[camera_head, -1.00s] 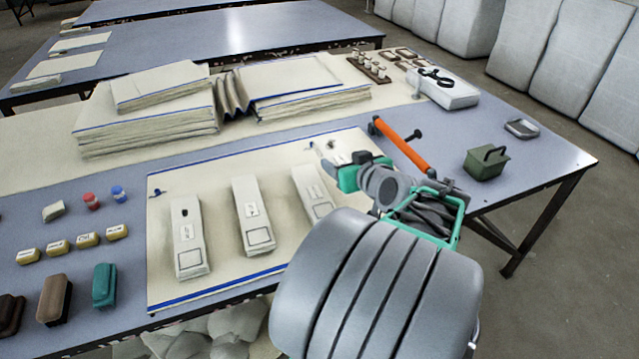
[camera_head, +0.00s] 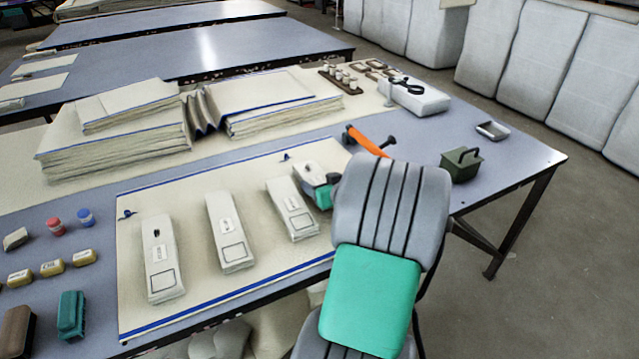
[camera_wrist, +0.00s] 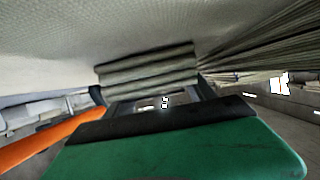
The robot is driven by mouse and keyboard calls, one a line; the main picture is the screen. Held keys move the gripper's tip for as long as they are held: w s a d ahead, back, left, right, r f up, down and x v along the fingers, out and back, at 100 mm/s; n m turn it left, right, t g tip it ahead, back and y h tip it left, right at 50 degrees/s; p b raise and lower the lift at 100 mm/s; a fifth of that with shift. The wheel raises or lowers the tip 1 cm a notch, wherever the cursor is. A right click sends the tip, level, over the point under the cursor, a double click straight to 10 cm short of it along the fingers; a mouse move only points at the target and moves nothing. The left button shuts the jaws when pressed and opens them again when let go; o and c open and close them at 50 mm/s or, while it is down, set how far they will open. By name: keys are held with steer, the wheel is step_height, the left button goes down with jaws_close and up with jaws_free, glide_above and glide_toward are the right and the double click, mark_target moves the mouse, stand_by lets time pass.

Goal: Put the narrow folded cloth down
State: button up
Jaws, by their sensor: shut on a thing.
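Three narrow folded cream cloths (camera_head: 162,258), (camera_head: 229,232) and (camera_head: 291,208) lie in a row on a cream mat with blue edges (camera_head: 190,290). A further narrow folded cloth (camera_head: 312,172) shows at the mat's right side, beyond the third one. My gripper (camera_head: 322,185) is shut on this cloth, mostly hidden behind my grey and green arm. In the wrist view the folded layers of the held cloth (camera_wrist: 148,68) sit between my gripper's fingers (camera_wrist: 150,92). I cannot tell whether the cloth touches the mat.
Tall cloth stacks (camera_head: 115,140) and (camera_head: 285,112) stand behind the mat. An orange-handled tool (camera_head: 365,141) lies close to my gripper. A green box (camera_head: 461,165) and a small tray (camera_head: 492,130) are at the right. Coloured blocks (camera_head: 72,312) stand left of the mat.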

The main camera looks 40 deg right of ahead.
steer(key=o, duration=1.4)
steer(key=shift+o, duration=0.2)
